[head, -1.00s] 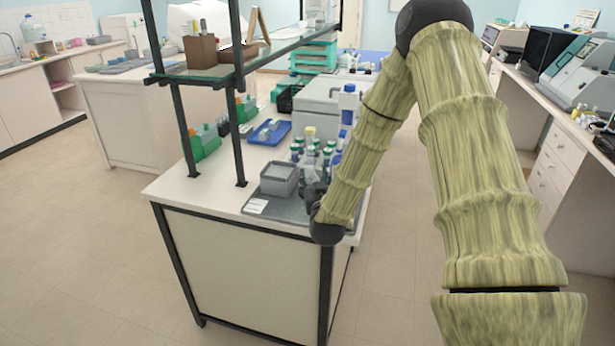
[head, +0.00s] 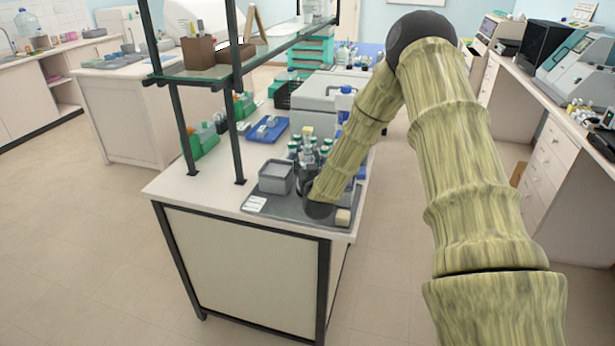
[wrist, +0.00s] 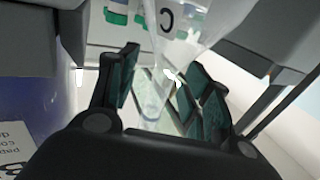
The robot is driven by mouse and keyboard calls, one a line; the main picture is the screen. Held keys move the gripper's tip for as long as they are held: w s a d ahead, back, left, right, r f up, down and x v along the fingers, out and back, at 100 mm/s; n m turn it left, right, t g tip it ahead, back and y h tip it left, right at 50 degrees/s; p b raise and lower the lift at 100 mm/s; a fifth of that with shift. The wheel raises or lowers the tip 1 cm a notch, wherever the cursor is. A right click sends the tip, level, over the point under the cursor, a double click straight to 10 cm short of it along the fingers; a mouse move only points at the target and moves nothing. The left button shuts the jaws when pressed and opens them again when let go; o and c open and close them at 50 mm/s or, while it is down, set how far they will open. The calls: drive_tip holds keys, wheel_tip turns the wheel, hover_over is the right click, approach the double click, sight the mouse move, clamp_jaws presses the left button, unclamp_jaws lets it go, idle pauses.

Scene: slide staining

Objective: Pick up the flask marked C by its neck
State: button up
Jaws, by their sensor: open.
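I cannot tell whether either pad touches the glass. In the head view my gripper (head: 306,182) is low over the grey mat (head: 283,212), beside the bottles. The flask is hard to make out there behind my gripper and arm.
A grey box (head: 276,177) stands on the mat left of my gripper, and a beige block (head: 343,217) lies to the right. Green-capped bottles (head: 294,149) crowd close behind. A shelf post (head: 235,145) stands at the left.

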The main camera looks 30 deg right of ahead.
clamp_jaws()
drive_tip(key=shift+r, duration=0.1)
idle(0.3)
